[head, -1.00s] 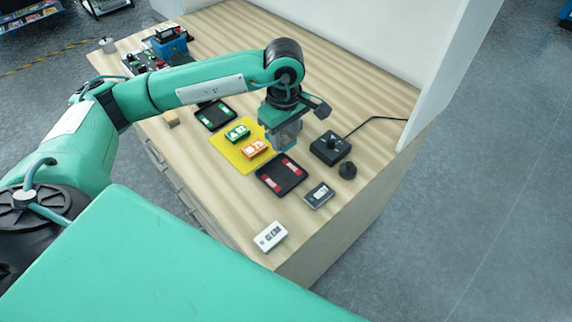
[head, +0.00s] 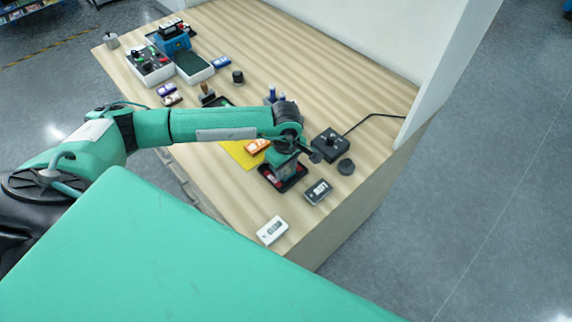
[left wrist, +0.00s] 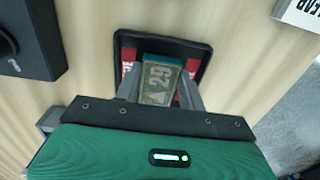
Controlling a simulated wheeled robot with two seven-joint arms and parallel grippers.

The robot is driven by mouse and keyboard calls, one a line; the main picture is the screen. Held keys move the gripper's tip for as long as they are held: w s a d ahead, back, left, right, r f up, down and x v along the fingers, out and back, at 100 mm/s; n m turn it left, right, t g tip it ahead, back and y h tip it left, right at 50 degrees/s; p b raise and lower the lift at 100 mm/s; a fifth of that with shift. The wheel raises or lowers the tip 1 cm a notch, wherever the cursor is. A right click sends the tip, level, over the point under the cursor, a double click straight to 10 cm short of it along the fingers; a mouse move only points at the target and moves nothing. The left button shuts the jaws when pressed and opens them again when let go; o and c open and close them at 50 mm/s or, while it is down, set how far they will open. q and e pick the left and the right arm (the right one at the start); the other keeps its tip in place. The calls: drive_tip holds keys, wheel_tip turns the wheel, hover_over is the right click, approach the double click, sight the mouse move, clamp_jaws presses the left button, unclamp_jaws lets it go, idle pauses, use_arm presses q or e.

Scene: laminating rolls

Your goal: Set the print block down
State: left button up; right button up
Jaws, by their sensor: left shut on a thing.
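My left gripper (head: 284,172) is shut on the print block, over a black tray with red pads (head: 299,177). In the left wrist view the fingers of my left gripper (left wrist: 160,86) close on the two sides of the print block (left wrist: 160,75), which has a worn face with raised characters and a teal edge. The block is within the outline of the black tray (left wrist: 206,50), between the red pads; I cannot tell whether it touches the tray floor. My right gripper is not in view.
A yellow mat (head: 233,149) with an orange block (head: 257,145) lies left of the tray, partly behind my arm.

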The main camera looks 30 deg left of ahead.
sight(286, 170)
use_arm(q)
drive_tip(key=shift+f, duration=0.1)
drive_tip(key=o, duration=1)
drive_tip(key=shift+c, duration=0.2)
drive_tip(key=shift+r, duration=0.25)
wheel_tip(286, 170, up, 12)
drive_tip(key=b, duration=0.4)
drive_tip(key=shift+b, duration=0.35)
